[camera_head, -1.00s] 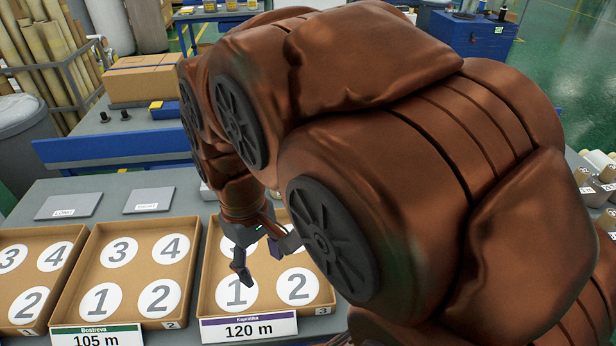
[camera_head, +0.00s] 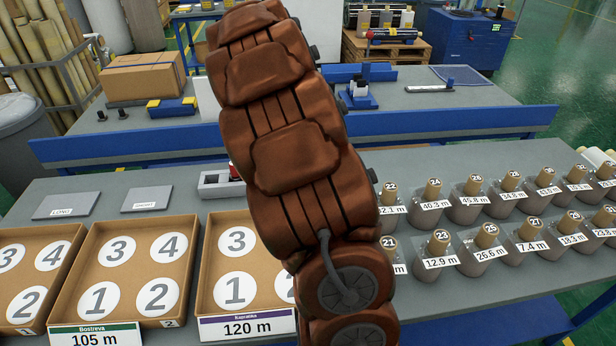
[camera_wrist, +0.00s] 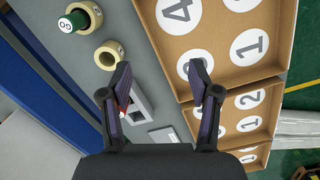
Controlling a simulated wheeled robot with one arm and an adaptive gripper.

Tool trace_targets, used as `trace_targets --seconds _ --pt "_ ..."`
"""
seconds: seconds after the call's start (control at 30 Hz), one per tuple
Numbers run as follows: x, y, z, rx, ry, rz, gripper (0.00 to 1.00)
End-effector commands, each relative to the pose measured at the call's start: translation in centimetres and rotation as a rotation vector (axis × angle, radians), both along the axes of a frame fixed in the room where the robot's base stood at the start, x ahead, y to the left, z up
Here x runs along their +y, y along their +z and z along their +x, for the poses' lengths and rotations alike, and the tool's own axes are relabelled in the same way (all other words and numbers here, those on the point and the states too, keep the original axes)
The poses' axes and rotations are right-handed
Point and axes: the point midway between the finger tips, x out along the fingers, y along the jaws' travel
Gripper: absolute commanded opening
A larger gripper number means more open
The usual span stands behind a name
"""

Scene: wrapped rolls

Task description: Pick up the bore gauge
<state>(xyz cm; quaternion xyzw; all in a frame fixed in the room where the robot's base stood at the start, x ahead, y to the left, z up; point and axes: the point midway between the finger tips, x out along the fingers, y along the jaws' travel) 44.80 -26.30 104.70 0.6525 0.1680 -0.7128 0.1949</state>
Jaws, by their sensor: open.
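A green-topped plug marked GO (camera_wrist: 73,22), which looks like the bore gauge, shows at the upper left of the wrist view with a cream ring around or beside it. A small red part (camera_wrist: 122,103) shows partly behind my left finger, beside a grey slotted holder (camera_wrist: 140,101); I cannot tell whether it belongs to a gauge. The holder also shows in the head view (camera_head: 212,186), partly covered by my arm. My gripper (camera_wrist: 160,67) is open, with nothing seen between its fingers. It is hidden in the head view.
A cream ring (camera_wrist: 109,55) stands near the plug. Numbered cardboard trays (camera_head: 136,272) line the table's front left. Several labelled wrapped rolls (camera_head: 481,258) stand in rows at right. Two grey plates (camera_head: 67,206) lie behind the trays. A blue rail (camera_head: 130,150) runs behind.

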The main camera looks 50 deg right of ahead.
Motion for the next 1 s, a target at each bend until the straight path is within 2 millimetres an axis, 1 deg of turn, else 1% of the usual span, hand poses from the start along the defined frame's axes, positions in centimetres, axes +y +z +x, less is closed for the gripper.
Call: trace_targets --seconds 0.03,0.3,0.5,0.6,0.7,0.8,1.0 --pt "-1.4 -0.6 0.5 0.003 0.025 0.003 0.62" --pt "-7.8 -3.2 3.0 -0.004 0.216 0.024 0.62" --pt "-12.1 -5.8 4.2 -0.02 0.364 0.05 0.62" --pt "-13.8 -6.7 4.6 -0.033 0.432 0.058 0.62" --pt "-15.0 -7.7 4.8 -0.043 0.483 0.07 0.62" --pt "-15.7 -8.2 5.0 -0.05 0.519 0.074 0.62" --pt "-16.1 -9.1 5.1 -0.053 0.543 0.078 0.62"
